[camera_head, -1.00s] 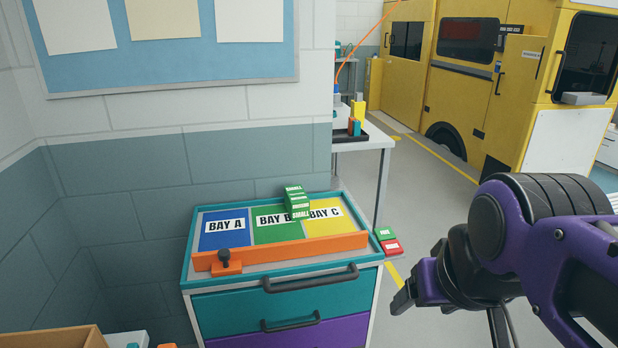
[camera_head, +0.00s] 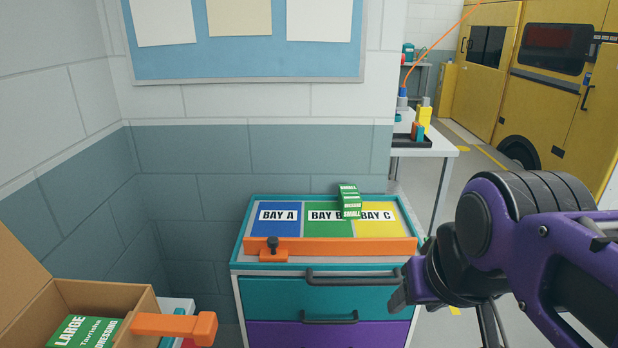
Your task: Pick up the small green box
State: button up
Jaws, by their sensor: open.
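The small green box (camera_head: 349,203), with white labels reading SMALL, stands on the cabinet top across the border of the green BAY B field (camera_head: 315,228) and the yellow BAY C field (camera_head: 385,228). I cannot tell whether it is one box or a stack. My gripper (camera_head: 440,305) is at the lower right, in front of the cabinet's right side, apart from the box and nearer to me. It is open and holds nothing that I can see. Its fingers show only in part.
An orange rail (camera_head: 345,247) and an orange block with a dark knob (camera_head: 272,250) line the cabinet's front edge. A cardboard carton (camera_head: 75,294) with a LARGE green box (camera_head: 85,333) is at lower left. A wall stands behind; a white table (camera_head: 437,148) is at right.

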aim_at(350, 202)
jog(key=i+l+u, duration=0.25)
jog(key=l+u, duration=0.25)
jog(key=l, duration=0.2)
jog(key=i+l+u, duration=0.1)
jog(key=l, duration=0.3)
jog(key=l+u, duration=0.1)
jog(key=l, duration=0.35)
jog(key=i, duration=0.05)
